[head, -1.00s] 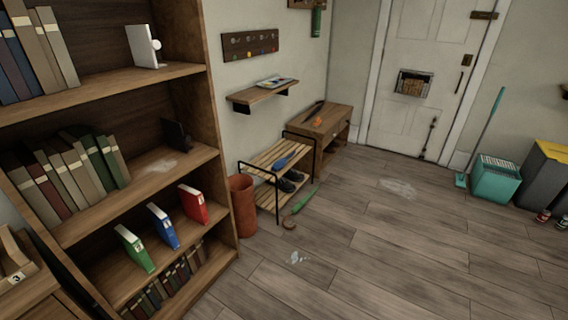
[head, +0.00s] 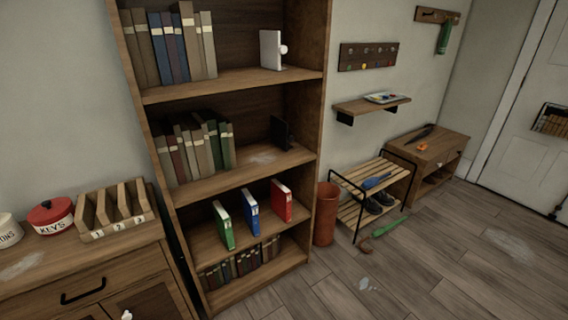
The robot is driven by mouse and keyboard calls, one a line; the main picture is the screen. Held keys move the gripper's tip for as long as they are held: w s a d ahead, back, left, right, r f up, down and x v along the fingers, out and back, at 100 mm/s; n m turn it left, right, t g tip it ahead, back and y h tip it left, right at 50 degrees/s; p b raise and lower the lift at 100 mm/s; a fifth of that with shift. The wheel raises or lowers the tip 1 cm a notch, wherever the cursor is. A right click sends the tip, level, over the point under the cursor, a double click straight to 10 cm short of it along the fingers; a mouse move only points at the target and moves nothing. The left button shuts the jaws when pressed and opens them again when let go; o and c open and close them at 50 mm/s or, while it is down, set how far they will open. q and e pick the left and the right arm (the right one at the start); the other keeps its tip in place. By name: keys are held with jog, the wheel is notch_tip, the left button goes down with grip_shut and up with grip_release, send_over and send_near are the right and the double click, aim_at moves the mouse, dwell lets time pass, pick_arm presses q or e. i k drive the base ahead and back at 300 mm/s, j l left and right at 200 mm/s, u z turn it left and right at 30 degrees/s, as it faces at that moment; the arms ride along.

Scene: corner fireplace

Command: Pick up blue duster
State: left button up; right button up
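A blue item that looks like the blue duster (head: 375,181) lies on the top slats of the shoe rack (head: 350,183), to the right of the bookcase. It is small in the head view, so its exact shape is hard to make out. A green item with a long shape (head: 388,228) lies on the floor in front of the rack. Neither of my grippers shows in the head view.
The bookcase (head: 318,120) and a drawer cabinet (head: 60,265) line the left. A terracotta bin (head: 325,215) stands between bookcase and rack. A wooden bench (head: 440,150) stands beyond the rack. The floor (head: 460,265) at the right is mostly clear, with pale patches.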

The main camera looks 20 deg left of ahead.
aim_at(369, 183)
jog(key=i+z, duration=0.25)
jog(key=i, duration=1.65)
